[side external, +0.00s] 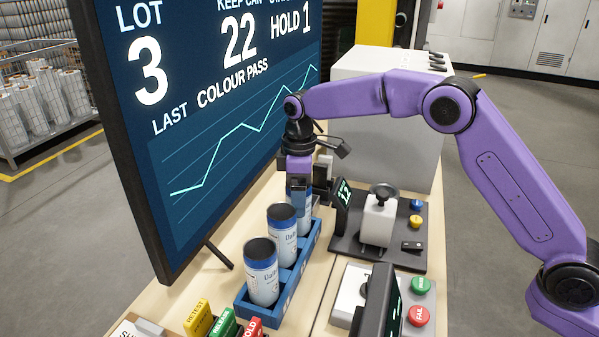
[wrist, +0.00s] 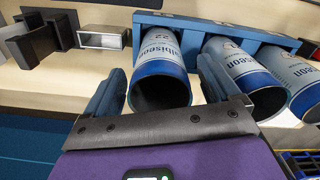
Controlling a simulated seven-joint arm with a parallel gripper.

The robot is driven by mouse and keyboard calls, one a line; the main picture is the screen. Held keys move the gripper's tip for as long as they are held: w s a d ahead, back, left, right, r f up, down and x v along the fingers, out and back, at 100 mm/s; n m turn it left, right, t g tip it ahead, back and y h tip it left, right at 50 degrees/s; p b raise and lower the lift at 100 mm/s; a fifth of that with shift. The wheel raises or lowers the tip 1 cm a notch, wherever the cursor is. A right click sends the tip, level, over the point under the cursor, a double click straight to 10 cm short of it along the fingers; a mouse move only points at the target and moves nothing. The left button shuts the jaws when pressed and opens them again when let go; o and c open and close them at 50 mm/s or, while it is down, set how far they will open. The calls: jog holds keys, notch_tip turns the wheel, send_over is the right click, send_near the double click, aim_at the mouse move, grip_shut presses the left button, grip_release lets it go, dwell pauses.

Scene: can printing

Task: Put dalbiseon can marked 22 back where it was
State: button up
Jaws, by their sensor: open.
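The dalbiseon can marked 22 (wrist: 165,45) is pale blue-grey with a dark blue band and a dark round end. It stands in the far slot of the blue rack (wrist: 222,24), which also shows in the side view (side external: 313,243). My gripper (wrist: 158,85) is open, with one finger on each side of this can; I cannot tell whether they touch it. In the side view my gripper (side external: 299,190) points down over the far end of the rack and hides most of the can.
Two similar cans, the middle one (side external: 284,235) and the near one (side external: 262,285), stand in the same rack. A large screen (side external: 225,110) stands close on the left. A small device with a black knob (side external: 379,225) is to the right. Coloured blocks (side external: 222,322) are at the front.

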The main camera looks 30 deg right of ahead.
notch_tip(320, 180, up, 12)
jog(key=shift+f, duration=0.25)
jog(key=shift+s, duration=0.1)
jog(key=s+d, duration=0.2)
jog(key=s, duration=0.7)
jog(key=s+d, duration=0.3)
jog(key=s, duration=0.7)
jog(key=s+d+f, duration=0.4)
jog(key=s+d, duration=0.3)
jog(key=s, duration=0.3)
jog(key=s+d+f, duration=0.4)
jog(key=s+d, duration=0.4)
jog(key=s, duration=0.3)
jog(key=shift+d+f, duration=0.25)
jog(key=shift+f, duration=0.05)
